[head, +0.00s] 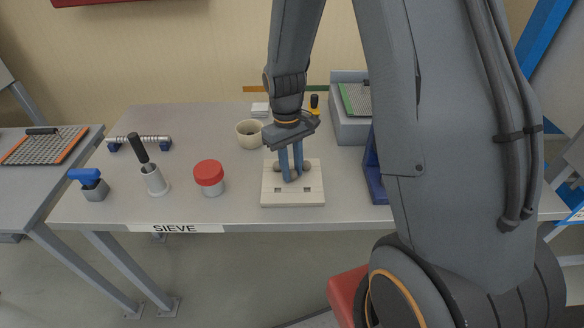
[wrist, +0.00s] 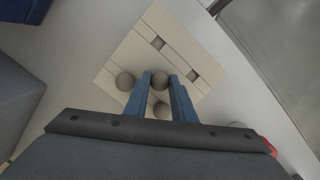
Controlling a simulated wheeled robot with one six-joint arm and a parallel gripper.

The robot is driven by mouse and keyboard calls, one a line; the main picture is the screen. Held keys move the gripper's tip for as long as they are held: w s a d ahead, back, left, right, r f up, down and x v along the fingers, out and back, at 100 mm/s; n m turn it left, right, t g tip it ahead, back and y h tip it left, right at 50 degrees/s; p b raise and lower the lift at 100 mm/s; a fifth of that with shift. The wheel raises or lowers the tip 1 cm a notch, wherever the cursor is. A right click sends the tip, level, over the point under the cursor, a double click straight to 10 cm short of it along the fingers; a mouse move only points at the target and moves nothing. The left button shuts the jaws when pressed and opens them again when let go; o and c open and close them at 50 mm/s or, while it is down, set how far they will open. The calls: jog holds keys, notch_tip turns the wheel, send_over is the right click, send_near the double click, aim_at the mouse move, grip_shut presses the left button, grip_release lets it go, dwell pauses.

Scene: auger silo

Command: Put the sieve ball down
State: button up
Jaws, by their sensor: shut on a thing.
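The sieve balls are small, round and grey-brown. My gripper (head: 292,178) points down over a cream board (head: 293,199) and is shut on one sieve ball (wrist: 160,80), which sits between the fingertips. The held ball is at or just above the board; I cannot tell whether it touches. A second ball (head: 306,167) is right of the fingers in the head view.
A red-lidded jar (head: 209,174) and a metal cup with a black-handled tool (head: 154,180) stand left of the board. A cream bowl (head: 249,134) is behind it. A blue object (head: 375,176) and a grey bin (head: 348,124) are to the right. Clear table lies before the board.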

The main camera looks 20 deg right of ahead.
jog(key=shift+f, duration=0.1)
jog(key=o, duration=1)
